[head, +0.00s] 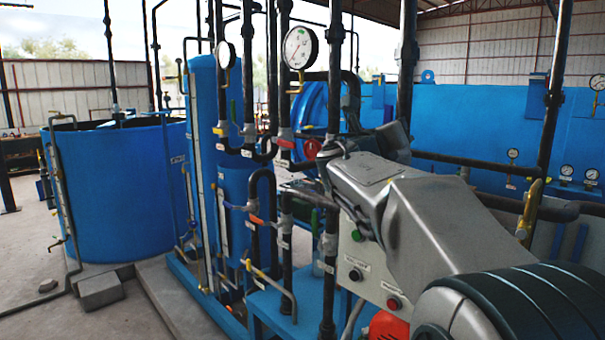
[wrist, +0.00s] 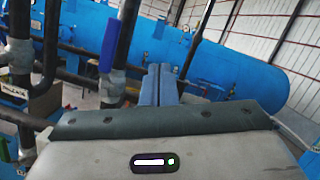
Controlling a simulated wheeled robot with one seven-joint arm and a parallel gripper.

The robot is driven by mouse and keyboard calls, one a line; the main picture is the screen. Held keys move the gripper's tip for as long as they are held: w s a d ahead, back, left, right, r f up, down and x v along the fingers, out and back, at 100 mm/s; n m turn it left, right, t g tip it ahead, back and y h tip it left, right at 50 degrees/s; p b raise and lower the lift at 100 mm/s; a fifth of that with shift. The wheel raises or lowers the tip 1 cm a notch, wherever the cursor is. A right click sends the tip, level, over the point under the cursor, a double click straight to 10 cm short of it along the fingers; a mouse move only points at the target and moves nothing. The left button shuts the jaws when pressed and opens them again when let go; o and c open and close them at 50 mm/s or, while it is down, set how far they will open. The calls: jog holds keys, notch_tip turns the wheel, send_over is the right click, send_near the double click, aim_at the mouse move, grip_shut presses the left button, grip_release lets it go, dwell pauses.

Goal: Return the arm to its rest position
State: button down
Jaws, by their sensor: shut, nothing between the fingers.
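My arm reaches from the lower right of the head view toward the middle, with its far end close to the black pipes and the grey control box (head: 362,262). My gripper is mostly hidden behind the arm in the head view. In the wrist view my gripper (wrist: 158,84) shows its two blue-grey fingers side by side, shut and with nothing between them. The fingers point toward the large blue autoclave vessel (wrist: 180,50). A black pipe (wrist: 125,40) with a blue-handled valve (wrist: 108,40) stands just left of the fingers in the wrist view.
Upright black pipes with a pressure gauge (head: 299,47) stand left of my arm. A blue column (head: 203,130) and a round blue tank (head: 115,185) are farther left. A concrete block (head: 101,291) lies on the floor. Open floor shows at the lower left.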

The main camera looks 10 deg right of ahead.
jog(key=s+a+f+m+g+y, duration=0.1)
jog(key=s+f+m+g+y, duration=0.15)
jog(key=s+f+m, duration=0.35)
jog(key=s+a+f+m+g+y, duration=0.1)
jog(key=s+f+m+y, duration=0.2)
jog(key=f, duration=0.6)
jog(key=s+a+f+m+g+y, duration=0.1)
jog(key=s+f+m+g+y, duration=0.15)
jog(key=f+m, duration=0.4)
jog(key=s+a+f+m+g+y, duration=0.2)
jog(key=s+a+f+m+y, duration=0.6)
jog(key=s+a+f+m, duration=0.6)
notch_tip(320, 180, down, 3)
jog(key=shift+s+a+f+g, duration=0.1)
jog(key=shift+s+a+g, duration=0.3)
jog(key=shift+s+a, duration=0.6)
jog(key=shift+s+d+m, duration=0.1)
jog(key=shift+d+m, duration=0.1)
jog(key=shift+m, duration=0.05)
